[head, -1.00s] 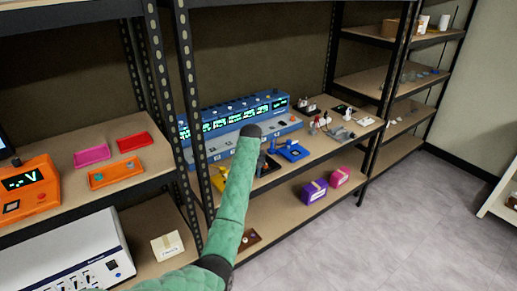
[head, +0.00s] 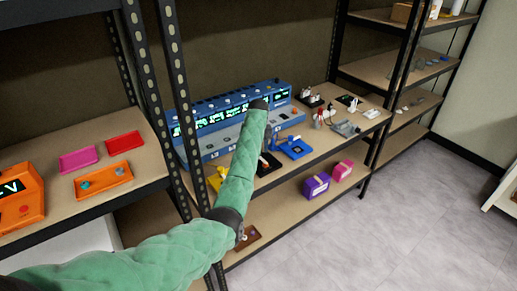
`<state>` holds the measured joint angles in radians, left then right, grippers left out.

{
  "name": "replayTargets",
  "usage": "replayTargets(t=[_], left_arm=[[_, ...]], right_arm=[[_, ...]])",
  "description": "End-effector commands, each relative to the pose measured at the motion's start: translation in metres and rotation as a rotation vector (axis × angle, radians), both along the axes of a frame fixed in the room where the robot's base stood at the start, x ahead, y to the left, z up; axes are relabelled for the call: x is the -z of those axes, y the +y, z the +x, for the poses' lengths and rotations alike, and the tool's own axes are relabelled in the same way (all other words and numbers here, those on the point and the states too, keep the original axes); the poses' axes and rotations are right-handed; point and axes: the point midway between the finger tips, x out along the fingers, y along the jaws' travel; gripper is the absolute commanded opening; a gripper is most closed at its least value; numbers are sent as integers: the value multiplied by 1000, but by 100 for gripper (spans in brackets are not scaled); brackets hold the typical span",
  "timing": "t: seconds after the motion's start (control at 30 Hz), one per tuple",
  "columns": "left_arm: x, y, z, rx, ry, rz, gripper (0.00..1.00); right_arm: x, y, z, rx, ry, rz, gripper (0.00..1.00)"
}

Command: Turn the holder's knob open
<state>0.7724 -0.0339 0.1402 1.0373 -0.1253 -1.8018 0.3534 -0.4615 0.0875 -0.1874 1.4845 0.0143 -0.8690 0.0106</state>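My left arm comes in from the lower left in the head view, and its green forearm crosses in front of the middle shelf. My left gripper (head: 259,104) is at most a small dark end at the arm's tip, in front of a long blue device (head: 205,128) with lit displays and small knobs on top. No fingers can be made out. I cannot tell which thing is the holder or see its knob clearly. A blue stand (head: 294,149) and a black-based item (head: 268,166) are just right of the forearm, the latter partly hidden. My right gripper is not in view.
A yellow item (head: 216,178) is left of the forearm. Small tools and a grey device (head: 345,129) stand on the shelf's right part. Purple (head: 316,186) and pink (head: 343,170) boxes are below. A black upright (head: 178,90) stands left. Coloured trays (head: 104,181) lie on the left shelf.

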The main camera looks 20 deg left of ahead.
Motion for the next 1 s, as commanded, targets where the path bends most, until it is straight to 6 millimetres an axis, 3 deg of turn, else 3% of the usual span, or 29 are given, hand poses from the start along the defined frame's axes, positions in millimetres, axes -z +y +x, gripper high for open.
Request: replayTargets(t=[0.2, 0.47, 0.7, 1.0], left_arm=[[13, 0, 0, 0, 0, 0, 47], [15, 0, 0, 0, -1, 0, 47], [14, 0, 0, 0, -1, 0, 3], [13, 0, 0, -28, 0, -1, 3]], right_arm=[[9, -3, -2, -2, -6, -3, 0], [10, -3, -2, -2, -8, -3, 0], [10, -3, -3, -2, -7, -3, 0], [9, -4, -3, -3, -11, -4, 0]])
